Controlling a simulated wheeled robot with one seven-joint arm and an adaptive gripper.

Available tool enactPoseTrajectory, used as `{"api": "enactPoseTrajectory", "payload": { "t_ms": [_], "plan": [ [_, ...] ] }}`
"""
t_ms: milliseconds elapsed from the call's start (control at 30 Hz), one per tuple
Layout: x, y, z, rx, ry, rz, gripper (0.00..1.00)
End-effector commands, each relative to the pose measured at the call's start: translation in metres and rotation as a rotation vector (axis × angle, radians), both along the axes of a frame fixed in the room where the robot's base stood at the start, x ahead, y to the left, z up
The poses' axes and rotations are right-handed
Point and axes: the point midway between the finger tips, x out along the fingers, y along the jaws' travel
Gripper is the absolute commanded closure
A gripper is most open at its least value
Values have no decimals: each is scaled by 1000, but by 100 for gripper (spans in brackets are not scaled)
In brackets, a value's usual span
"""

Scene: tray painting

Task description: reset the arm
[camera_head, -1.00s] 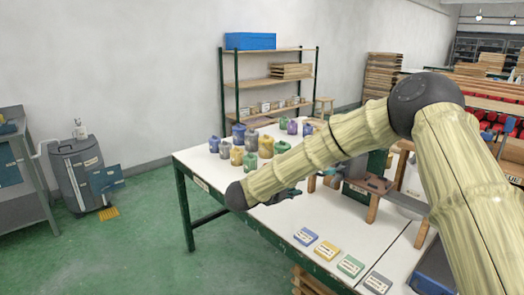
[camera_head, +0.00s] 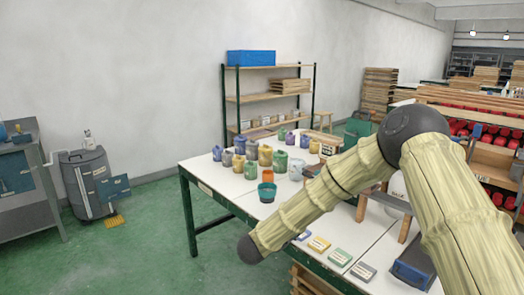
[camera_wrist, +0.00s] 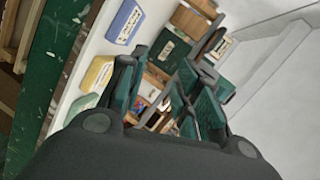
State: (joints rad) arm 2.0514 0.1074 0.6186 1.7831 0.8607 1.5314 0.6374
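My arm crosses the right side of the head view, with its forearm sloping down to the left past the front edge of the white table (camera_head: 222,181). In that view my gripper is hidden. The wrist view shows my gripper (camera_wrist: 167,72) with its dark and teal fingers apart and nothing visible held between them. A blue label card (camera_wrist: 126,22) and a yellow label card (camera_wrist: 98,72) lie on the table to the left of the fingers in the wrist view.
Several paint pots (camera_head: 265,154), an orange cup (camera_head: 268,174) and a teal bowl (camera_head: 267,192) stand on the table. A green card (camera_head: 340,257) and a grey card (camera_head: 363,271) lie near its front edge. A shelf rack (camera_head: 268,97) stands behind. The green floor at left has free room.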

Motion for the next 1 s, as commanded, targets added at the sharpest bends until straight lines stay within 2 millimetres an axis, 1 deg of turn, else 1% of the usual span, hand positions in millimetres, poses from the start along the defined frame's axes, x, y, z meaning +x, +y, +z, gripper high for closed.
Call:
{"api": "enactPoseTrajectory", "payload": {
  "t_ms": [33,167,267,300,367,400,467,500,567,600,667,700,767,800,867,900,967,1000],
  "plan": [
    [-6,-2,-13,-24,33,34,67],
    [-24,-4,-53,-92,134,148,67],
    [-48,-8,-93,-156,238,262,67],
    [-60,-9,-109,-183,286,313,67],
    [-80,-12,-134,-222,359,390,67],
    [-95,-15,-151,-248,408,441,67],
    [-118,-19,-174,-285,482,520,67],
    [-136,-22,-189,-308,534,572,67],
    [-163,-27,-209,-340,608,652,67],
    [-182,-30,-222,-358,658,704,67],
    [-211,-37,-240,-385,732,781,67],
    [-231,-41,-250,-401,780,832,67],
    [-262,-49,-264,-421,853,907,67],
    [-284,-53,-272,-434,900,959,67],
    [-316,-61,-282,-449,970,1034,67],
    [-338,-66,-288,-456,1016,1084,67],
    [-371,-75,-294,-466,1083,1160,67],
    [-393,-80,-297,-471,1127,1210,67]
  ]
}}
